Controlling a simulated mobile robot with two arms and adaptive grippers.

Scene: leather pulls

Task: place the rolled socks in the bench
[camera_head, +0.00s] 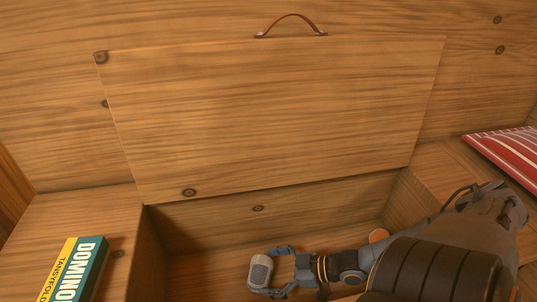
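The wooden bench (137,240) has its lid (270,110) raised and leaning back, so the compartment is open. A brown leather pull (291,20) sits on the lid's upper edge. My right gripper (264,272) reaches in from the right, over or inside the opening. A small grey rounded bundle, seemingly the rolled socks (260,271), is between its fingertips, one finger above and one below in the picture. I cannot tell whether the bundle touches the compartment floor. My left gripper is not in view.
A teal and yellow domino box (75,268) lies on the bench top left of the opening. A red and white striped cushion (508,158) lies at the right. The visible compartment floor left of my gripper looks clear.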

